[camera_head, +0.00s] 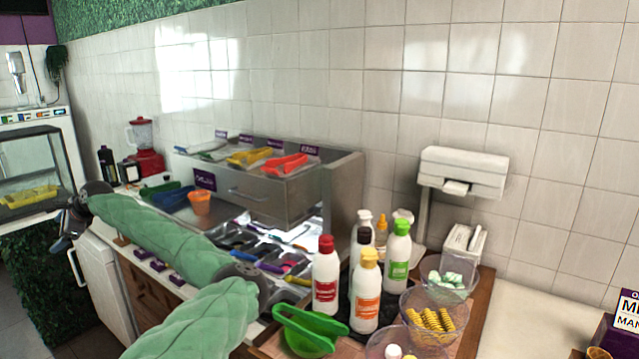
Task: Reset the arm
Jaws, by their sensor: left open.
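My left arm, in a padded green sleeve (165,237), reaches from the bottom middle toward the left of the head view. My left gripper (66,230) is at its far end, small and dark, at the left beyond the counter's edge. It is open and I see nothing between its fingers. The arm passes in front of the counter's front side and hides part of it. My right gripper is out of view.
Sauce bottles (366,290) stand at the right of the counter, beside clear cups (433,318) and a green scoop (308,330). A topping tray (262,262) lies behind my arm, below a metal drawer unit (268,190).

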